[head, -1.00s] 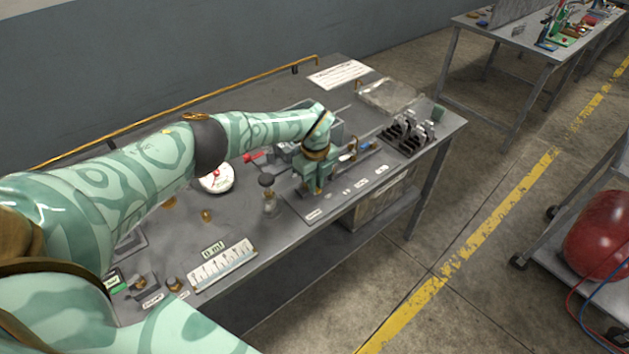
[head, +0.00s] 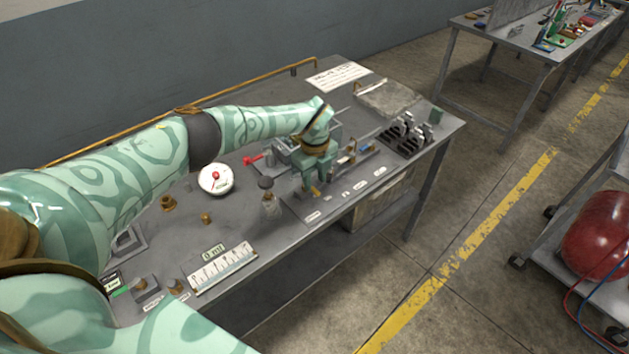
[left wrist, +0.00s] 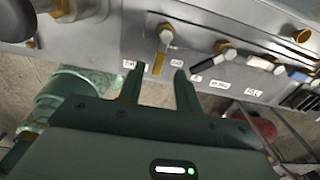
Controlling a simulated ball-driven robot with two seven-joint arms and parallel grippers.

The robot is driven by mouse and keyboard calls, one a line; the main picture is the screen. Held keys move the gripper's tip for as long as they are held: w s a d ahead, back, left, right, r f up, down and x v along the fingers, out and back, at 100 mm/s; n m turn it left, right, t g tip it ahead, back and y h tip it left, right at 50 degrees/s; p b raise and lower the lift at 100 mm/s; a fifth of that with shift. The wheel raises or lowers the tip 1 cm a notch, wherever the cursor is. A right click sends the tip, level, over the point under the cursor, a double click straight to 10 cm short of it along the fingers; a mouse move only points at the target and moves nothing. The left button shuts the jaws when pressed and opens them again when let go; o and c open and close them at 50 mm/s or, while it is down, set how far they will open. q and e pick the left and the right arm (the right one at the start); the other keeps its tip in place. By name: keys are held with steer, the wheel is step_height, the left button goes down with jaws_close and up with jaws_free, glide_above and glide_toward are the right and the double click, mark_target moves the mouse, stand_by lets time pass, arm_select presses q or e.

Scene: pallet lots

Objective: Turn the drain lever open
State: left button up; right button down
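A lever with a pale hub and yellow handle (left wrist: 158,64) stands on the bench edge panel in the left wrist view. Its handle points toward my gripper. My left gripper (left wrist: 158,82) has its two fingers spread, one on each side of the handle's end. I cannot tell whether either finger touches it. In the head view my left gripper (head: 314,188) reaches down over the front of the bench, with a bit of yellow handle by its fingertips. The small labels near the lever are too small to read surely. My right gripper is not in view.
More fittings with brass-coloured parts (left wrist: 225,50) sit right of the lever.

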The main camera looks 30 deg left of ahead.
mark_target(314, 189)
arm_select(q)
step_height(314, 189, up, 14)
steer(key=p, duration=0.2)
stand_by(0.4)
